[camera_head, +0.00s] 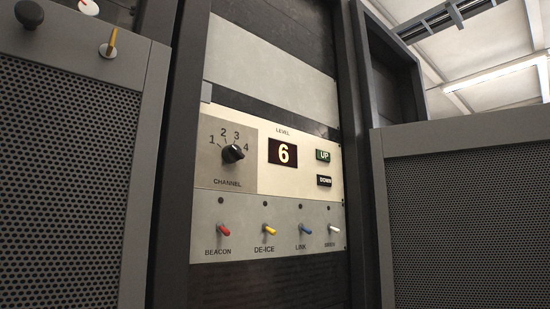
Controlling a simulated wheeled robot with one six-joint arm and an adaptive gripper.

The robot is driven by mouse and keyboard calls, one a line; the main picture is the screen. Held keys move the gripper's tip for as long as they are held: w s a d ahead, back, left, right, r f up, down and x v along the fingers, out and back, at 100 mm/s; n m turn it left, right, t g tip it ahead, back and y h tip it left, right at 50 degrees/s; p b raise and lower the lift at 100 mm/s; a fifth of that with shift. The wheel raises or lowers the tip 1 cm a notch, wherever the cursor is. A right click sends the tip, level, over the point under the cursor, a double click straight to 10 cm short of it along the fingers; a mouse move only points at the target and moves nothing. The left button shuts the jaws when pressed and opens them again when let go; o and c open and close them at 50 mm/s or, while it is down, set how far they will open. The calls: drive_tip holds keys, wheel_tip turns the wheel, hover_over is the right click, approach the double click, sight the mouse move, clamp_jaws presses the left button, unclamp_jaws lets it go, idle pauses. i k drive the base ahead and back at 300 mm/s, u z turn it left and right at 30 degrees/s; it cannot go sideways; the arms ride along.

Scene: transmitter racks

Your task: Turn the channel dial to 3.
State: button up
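The channel dial (233,154) is a black knob on a grey plate (212,172) marked CHANNEL, at the left of a cream panel in the middle rack. The numbers 1, 2, 3 and 4 run in an arc from its left over its top to its right. A small pale mark on the knob's right side seems to face the 4, but it is too small to be sure. My gripper is not in view, and nothing covers the dial.
The LEVEL display (283,152) reads 6, beside UP (323,155) and DOWN (324,180) buttons. Below are red (223,228), yellow (268,230), blue (305,230) and white (333,229) switches. Perforated cabinets stand left (60,180) and right (465,220).

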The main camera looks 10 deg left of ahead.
sight(231, 154)
drive_tip(key=z, duration=1.1)
drive_tip(key=k, duration=0.85)
drive_tip(key=u, duration=1.55)
drive_tip(key=i, duration=0.5)
